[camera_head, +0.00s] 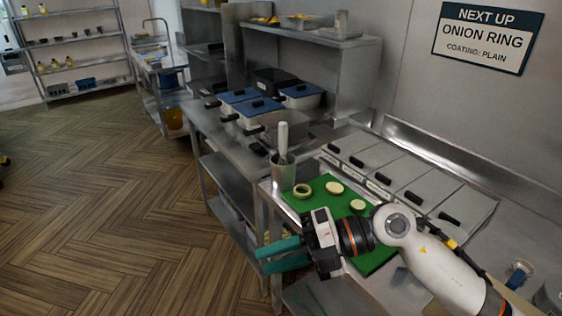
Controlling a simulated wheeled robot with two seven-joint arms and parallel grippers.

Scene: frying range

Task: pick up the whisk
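The whisk shows as a pale upright handle (283,138) standing in a metal canister (283,175). Its lower part is hidden inside the canister. My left gripper is not in view.
A green board (318,199) carries several onion rings or slices. Lidded bins (419,184) line the counter behind it. Blue-lidded containers (240,97) stand on the counter further back. A wall sign (487,36) reads onion ring. The wooden floor (110,200) at left is clear.

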